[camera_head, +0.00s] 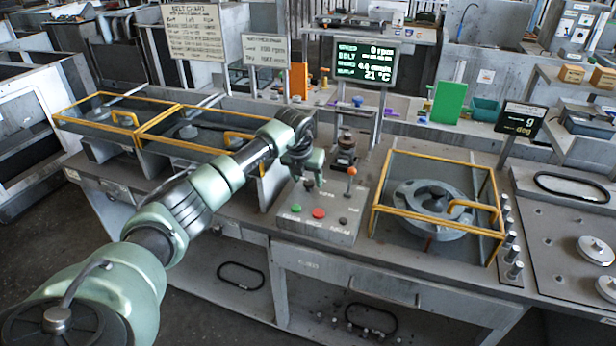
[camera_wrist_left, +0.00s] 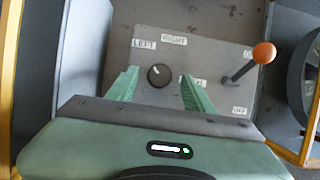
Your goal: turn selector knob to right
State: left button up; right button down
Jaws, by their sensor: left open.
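The selector knob (camera_wrist_left: 159,76) is a small round black knob on a grey control panel (camera_wrist_left: 215,50). It sits between the spread fingers of my left gripper (camera_wrist_left: 159,74) in the left wrist view, with gaps on both sides. Its white mark points up and left, toward the LEFT label (camera_wrist_left: 144,44). The RIGHT label (camera_wrist_left: 174,40) is above and a little right of the knob. In the head view my open left gripper (camera_head: 311,180) is over the back of the control box (camera_head: 322,235) and largely hides the knob. My right gripper does not show.
An orange-tipped lever (camera_wrist_left: 263,54) stands right of the knob. Green (camera_head: 296,208), red (camera_head: 319,213) and black (camera_head: 343,221) buttons line the box's front. A yellow-framed guard (camera_head: 440,215) over a round housing is to the right.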

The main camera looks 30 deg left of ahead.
pick_arm(q)
jog(key=shift+w+f, duration=0.1)
jog(key=shift+f, duration=0.2)
grip_shut()
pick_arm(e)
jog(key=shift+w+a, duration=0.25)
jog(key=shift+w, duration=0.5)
